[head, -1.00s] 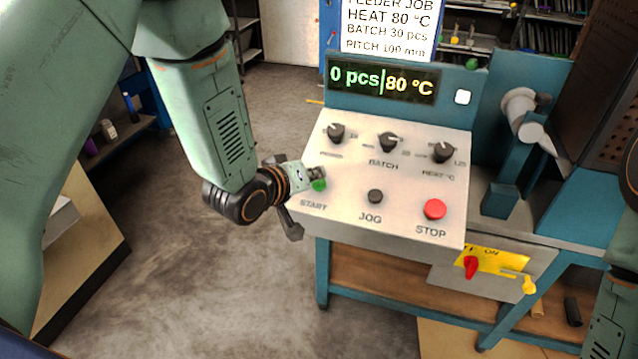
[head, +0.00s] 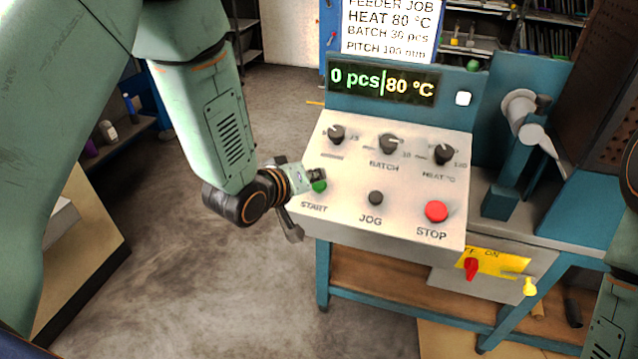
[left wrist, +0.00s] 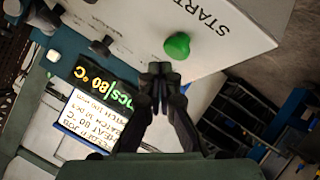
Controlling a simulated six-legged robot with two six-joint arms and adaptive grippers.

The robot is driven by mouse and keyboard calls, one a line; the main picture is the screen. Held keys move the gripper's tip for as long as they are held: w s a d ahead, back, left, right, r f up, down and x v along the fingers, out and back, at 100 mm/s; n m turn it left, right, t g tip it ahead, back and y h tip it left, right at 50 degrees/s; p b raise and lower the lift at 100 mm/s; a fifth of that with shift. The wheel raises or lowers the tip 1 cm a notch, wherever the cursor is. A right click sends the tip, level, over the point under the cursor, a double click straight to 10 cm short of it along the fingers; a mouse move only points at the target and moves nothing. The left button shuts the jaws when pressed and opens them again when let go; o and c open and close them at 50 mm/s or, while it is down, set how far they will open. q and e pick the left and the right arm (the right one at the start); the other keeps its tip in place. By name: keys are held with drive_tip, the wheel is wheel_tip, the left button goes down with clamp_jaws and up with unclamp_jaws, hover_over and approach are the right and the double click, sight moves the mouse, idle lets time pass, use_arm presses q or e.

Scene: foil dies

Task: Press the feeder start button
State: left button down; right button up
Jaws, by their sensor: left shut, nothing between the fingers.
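The green start button (head: 319,186) sits at the left end of the sloped control panel (head: 345,226), above the label START. It also shows in the left wrist view (left wrist: 177,45), just beyond the fingertips. My left gripper (head: 318,174) is shut and empty, with its tips right by the button and partly covering it in the head view. In the left wrist view the closed fingertips (left wrist: 160,70) appear a little short of the button; I cannot tell whether they touch it. The display (head: 382,82) reads 0 pcs and 80 °C. My right gripper is not in view.
The panel also carries a black JOG button (head: 376,198), a red STOP button (head: 436,211) and three black knobs, one being the BATCH knob (head: 388,144). A red switch (head: 471,268) on a yellow plate is below. Open floor lies left of the machine.

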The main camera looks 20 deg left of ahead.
use_arm(q)
drive_tip(key=shift+f, duration=0.1)
drive_tip(key=shift+w+f, duration=0.15)
drive_tip(key=shift+f, duration=0.2)
